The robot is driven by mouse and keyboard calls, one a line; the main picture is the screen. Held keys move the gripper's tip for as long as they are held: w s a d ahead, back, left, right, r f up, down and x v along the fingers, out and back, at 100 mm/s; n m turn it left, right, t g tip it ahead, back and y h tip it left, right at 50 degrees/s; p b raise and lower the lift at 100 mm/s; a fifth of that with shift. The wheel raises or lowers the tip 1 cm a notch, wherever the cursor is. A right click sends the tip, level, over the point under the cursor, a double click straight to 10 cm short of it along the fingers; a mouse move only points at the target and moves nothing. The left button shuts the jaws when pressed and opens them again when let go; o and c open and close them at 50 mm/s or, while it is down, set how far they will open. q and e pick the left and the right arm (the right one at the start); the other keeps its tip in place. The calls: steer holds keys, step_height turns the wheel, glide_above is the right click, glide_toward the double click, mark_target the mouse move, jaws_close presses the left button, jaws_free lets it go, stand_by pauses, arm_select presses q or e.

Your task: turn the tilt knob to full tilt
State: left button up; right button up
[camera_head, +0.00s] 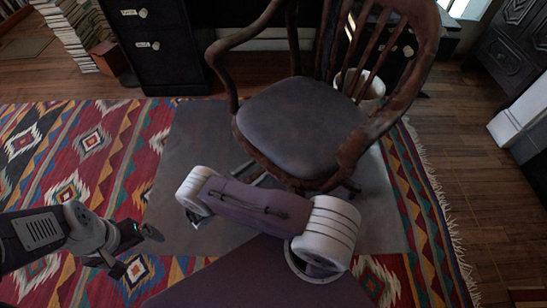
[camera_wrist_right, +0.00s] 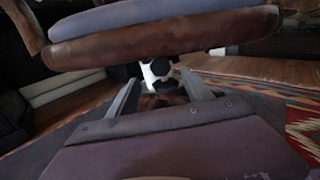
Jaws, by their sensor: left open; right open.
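The wooden armchair (camera_head: 300,128) with a dark seat stands on a grey mat in the head view. In the right wrist view, its seat edge (camera_wrist_right: 165,42) spans the top. Below the seat, a small black-and-white part (camera_wrist_right: 158,70) shows between the fingertips of my right gripper (camera_wrist_right: 159,80); I cannot tell whether it is the tilt knob or whether anything touches it. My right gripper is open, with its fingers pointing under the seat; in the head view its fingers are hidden. My left gripper (camera_head: 134,250) is open and empty above the patterned rug, left of the chair.
The patterned rug (camera_head: 90,140) lies around the grey mat (camera_head: 190,140). Dark drawer cabinets (camera_head: 155,50) and book stacks (camera_head: 65,35) stand at the back left. A pale bin (camera_head: 372,88) is behind the chair. Wooden floor (camera_head: 470,130) is open at right.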

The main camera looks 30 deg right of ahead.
steer(key=b+x, duration=0.1)
steer(key=x, duration=0.6)
steer(key=shift+d, duration=0.1)
jaws_close()
steer(key=n, duration=0.4)
steer(key=shift+b, duration=0.35)
